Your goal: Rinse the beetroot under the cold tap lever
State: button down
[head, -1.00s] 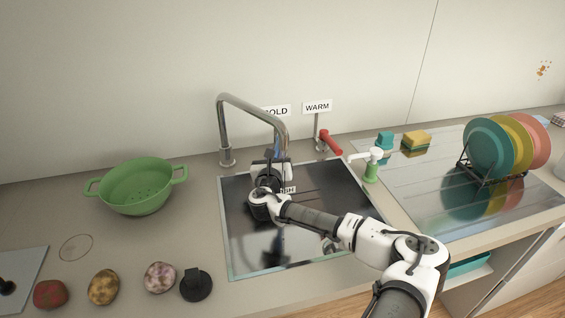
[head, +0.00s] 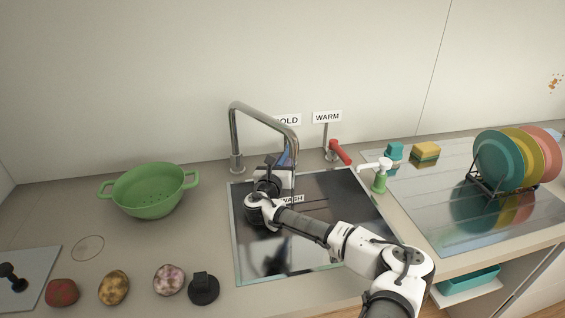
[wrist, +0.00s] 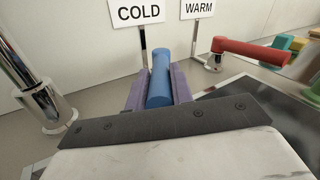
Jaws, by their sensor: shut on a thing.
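The dark red beetroot (head: 62,292) lies on the counter at the front left in the head view, far from my gripper. My gripper (head: 282,168) is over the back of the sink, near the wall. In the wrist view its two purple fingers (wrist: 159,92) are closed on either side of the blue cold tap lever (wrist: 159,70), under the COLD sign (wrist: 138,11). The lever is mostly hidden behind my gripper in the head view. The chrome spout (head: 265,113) arches over the sink (head: 236,235). No running water can be made out.
The red warm lever (head: 341,152) stands right of my gripper, with a soap pump (head: 380,178) beyond. A green colander (head: 148,191) stands left of the sink. A brown-yellow vegetable (head: 114,288), a pinkish one (head: 169,279) and a black knobbed object (head: 203,288) line the front.

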jog(key=c, duration=1.2)
grip_release()
jog(key=shift+c, duration=0.2)
jog(key=shift+s, duration=0.1)
jog(key=b+v, duration=0.4)
jog(key=v, duration=0.9)
jog(key=shift+s, duration=0.35)
jog(key=shift+a, duration=0.1)
